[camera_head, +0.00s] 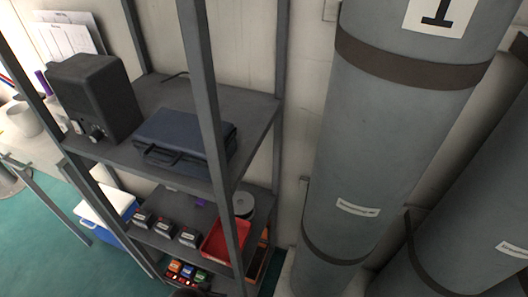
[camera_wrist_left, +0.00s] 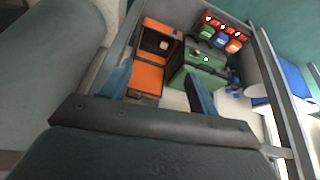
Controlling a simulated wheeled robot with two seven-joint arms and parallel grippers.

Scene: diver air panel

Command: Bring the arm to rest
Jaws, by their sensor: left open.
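My left gripper (camera_wrist_left: 158,82) shows in the left wrist view, with its two blue-grey fingers spread apart and nothing between them. Beyond the fingers are an orange case (camera_wrist_left: 152,72) and a green case (camera_wrist_left: 203,68) on a shelf; I cannot tell how far off they are. In the head view neither gripper can be made out. My right gripper is in neither view.
A grey shelf rack (camera_head: 258,112) holds a black speaker-like box (camera_head: 98,95), a dark blue case (camera_head: 185,138) and a red tray (camera_head: 222,243). A large grey cylinder (camera_head: 375,150) stands right of the rack. A blue-and-white cooler (camera_head: 105,212) is at left.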

